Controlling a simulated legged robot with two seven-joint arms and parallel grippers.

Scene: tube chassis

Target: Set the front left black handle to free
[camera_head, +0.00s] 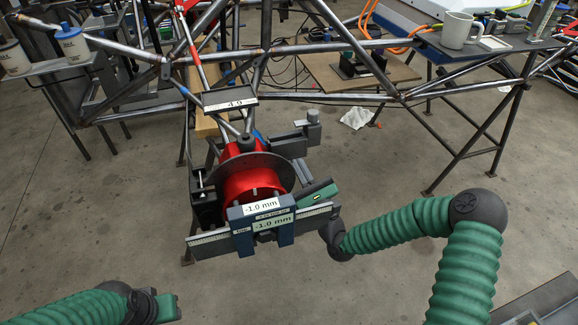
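A red cylindrical hub (254,181) with a dark disc (232,170) sits at the middle of the tube frame. A black clamp-like part (205,208) with a small upright post stands at the hub's left; I cannot tell for sure whether it is the front left black handle or which setting it is in. My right gripper (316,194) is beside the hub's right side, by the end of the gauge bar; its fingertips are not clear. My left gripper (168,307) is low at the left, apart from the hub, and only partly shows.
A blue measuring gauge (264,222) reading -1.0 mm, with a long ruled bar, is in front of the hub. A grey block part (290,145) projects at its right. Metal tubes (330,97) cross behind. A white mug (458,30) stands at the back right. The floor at left is clear.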

